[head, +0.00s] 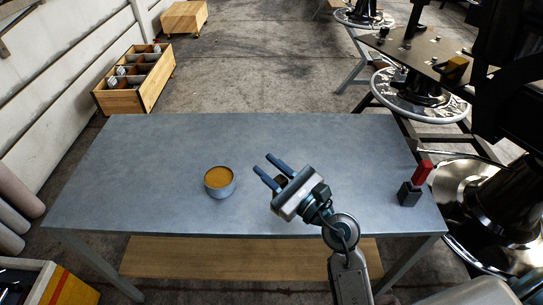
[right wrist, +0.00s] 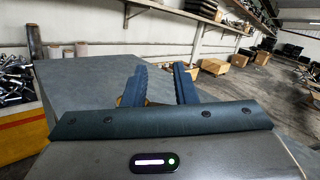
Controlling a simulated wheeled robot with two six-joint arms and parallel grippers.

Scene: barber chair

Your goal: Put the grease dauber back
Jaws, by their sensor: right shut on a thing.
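My right gripper (head: 271,170) is over the middle of the table, its two blue fingers pointing left and a little up the picture. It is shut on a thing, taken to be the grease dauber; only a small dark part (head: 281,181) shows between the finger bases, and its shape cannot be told. In the right wrist view the fingers (right wrist: 160,84) stand apart and the held thing is hidden. A round grey pot of orange-yellow grease (head: 219,182) stands upright on the table, left of the fingertips and apart from them. My left gripper is not in view.
The grey table (head: 150,150) is mostly clear. A dark block (head: 409,194) and a red piece (head: 422,172) are at its right edge. A wooden compartment crate (head: 135,80) stands on the floor behind left. Barber chair parts (head: 420,90) stand behind right.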

